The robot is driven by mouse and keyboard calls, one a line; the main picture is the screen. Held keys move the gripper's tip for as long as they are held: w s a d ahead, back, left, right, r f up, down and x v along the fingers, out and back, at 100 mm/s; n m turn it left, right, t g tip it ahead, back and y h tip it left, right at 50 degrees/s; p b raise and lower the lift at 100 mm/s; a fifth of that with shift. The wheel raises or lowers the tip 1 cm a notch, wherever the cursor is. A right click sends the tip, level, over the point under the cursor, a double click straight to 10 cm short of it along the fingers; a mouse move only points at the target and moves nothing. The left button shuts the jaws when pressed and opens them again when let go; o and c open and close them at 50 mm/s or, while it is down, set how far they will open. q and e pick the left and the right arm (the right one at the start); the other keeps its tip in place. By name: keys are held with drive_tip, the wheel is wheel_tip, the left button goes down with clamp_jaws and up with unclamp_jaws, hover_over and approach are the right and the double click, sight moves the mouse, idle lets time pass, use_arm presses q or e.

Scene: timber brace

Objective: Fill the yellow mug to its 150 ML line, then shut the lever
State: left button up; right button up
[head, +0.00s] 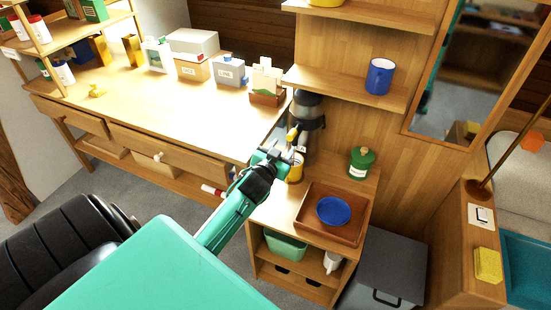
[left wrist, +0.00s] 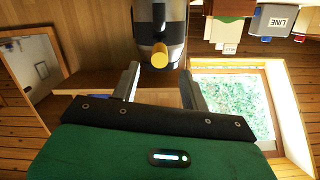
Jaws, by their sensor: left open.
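The dark dispenser (head: 308,112) stands at the back of the small wooden counter. Its yellow-tipped lever (head: 292,134) points out toward my left gripper (head: 277,155). The yellow mug (head: 296,168) stands below the lever, partly hidden by the gripper; its 150 ML line and contents cannot be made out. In the left wrist view, my left gripper (left wrist: 160,85) has its fingers apart with nothing between them. The round yellow lever end (left wrist: 159,55) is just beyond the fingertips, in front of the dispenser body (left wrist: 160,22). My right gripper is not in view.
A green lidded jar (head: 361,162) and a wooden tray (head: 318,232) holding a blue bowl (head: 334,210) share the counter. A blue mug (head: 380,76) is on the shelf above. A long workbench (head: 190,110) with boxes lies left.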

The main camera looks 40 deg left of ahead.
use_arm(q)
drive_tip(key=shift+v, duration=2.6)
